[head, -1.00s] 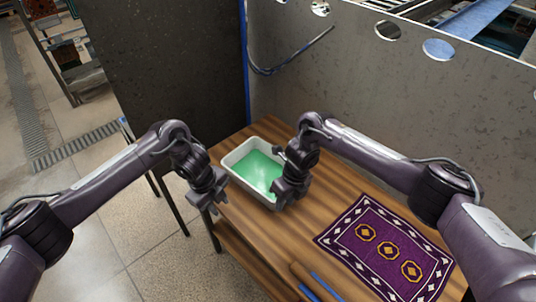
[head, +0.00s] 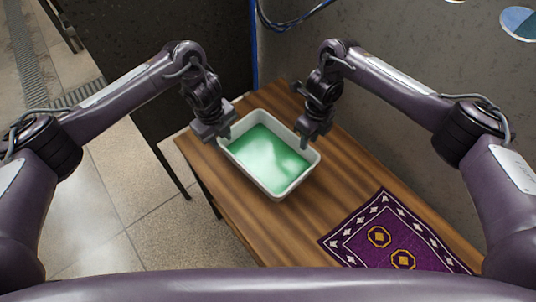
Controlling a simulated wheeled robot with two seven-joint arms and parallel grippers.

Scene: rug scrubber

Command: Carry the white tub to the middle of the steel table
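The white tub (head: 306,176) is a rectangular open basin with green liquid or a green bottom inside. It rests on a wooden-topped table (head: 215,175), near the table's far end. My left gripper (head: 224,138) is at the tub's left rim. My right gripper (head: 307,140) is at the far right rim. Both fingertips look close to or on the rim. Whether they are closed on it cannot be made out. No steel table is seen.
A purple patterned rug (head: 376,210) lies on the table to the right of the tub. A dark grey panel (head: 420,80) rises behind the table. Tiled floor (head: 120,185) is open on the left.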

